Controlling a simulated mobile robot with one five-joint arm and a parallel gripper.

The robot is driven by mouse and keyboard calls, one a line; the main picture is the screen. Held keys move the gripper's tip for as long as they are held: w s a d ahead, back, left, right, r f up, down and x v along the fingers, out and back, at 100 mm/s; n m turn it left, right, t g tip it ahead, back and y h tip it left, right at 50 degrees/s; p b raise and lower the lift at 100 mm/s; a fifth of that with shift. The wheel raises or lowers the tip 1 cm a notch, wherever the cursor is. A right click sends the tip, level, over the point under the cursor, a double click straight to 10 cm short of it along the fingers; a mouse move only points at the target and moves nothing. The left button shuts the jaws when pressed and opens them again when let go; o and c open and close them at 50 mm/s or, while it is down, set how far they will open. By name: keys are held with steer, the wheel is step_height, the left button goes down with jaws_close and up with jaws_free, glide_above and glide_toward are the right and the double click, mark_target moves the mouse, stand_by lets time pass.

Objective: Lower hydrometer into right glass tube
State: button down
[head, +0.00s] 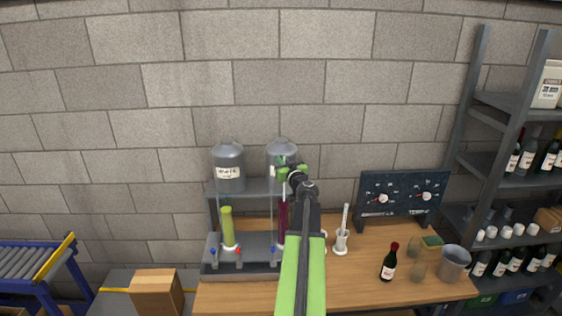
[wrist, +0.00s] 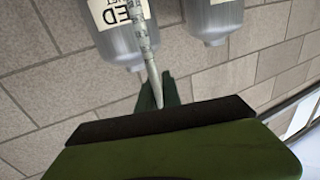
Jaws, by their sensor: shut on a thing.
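My gripper (head: 291,172) is raised in front of the right tank, above the right glass tube. In the wrist view, the green jaws (wrist: 172,94) are shut on the thin end of the hydrometer (wrist: 143,48), a pale slender rod with markings that widens away from the jaws. The right glass tube (head: 282,218) holds dark purple-red liquid and is partly hidden by my arm. The left glass tube (head: 228,228) holds yellow-green liquid. Whether the hydrometer is lined up with the right tube cannot be told.
Two grey tanks, left (head: 229,168) and right (head: 281,158), stand on a shelf behind the tubes. A white holder (head: 341,243) with an upright rod, a wine bottle (head: 388,262), a metal bucket (head: 453,264) and a dark gauge panel (head: 402,197) are to the right.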

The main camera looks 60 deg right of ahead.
step_height(320, 180, down, 5)
steer(key=b, duration=0.4)
steer(key=shift+f+b, duration=0.1)
steer(key=shift+b, duration=0.3)
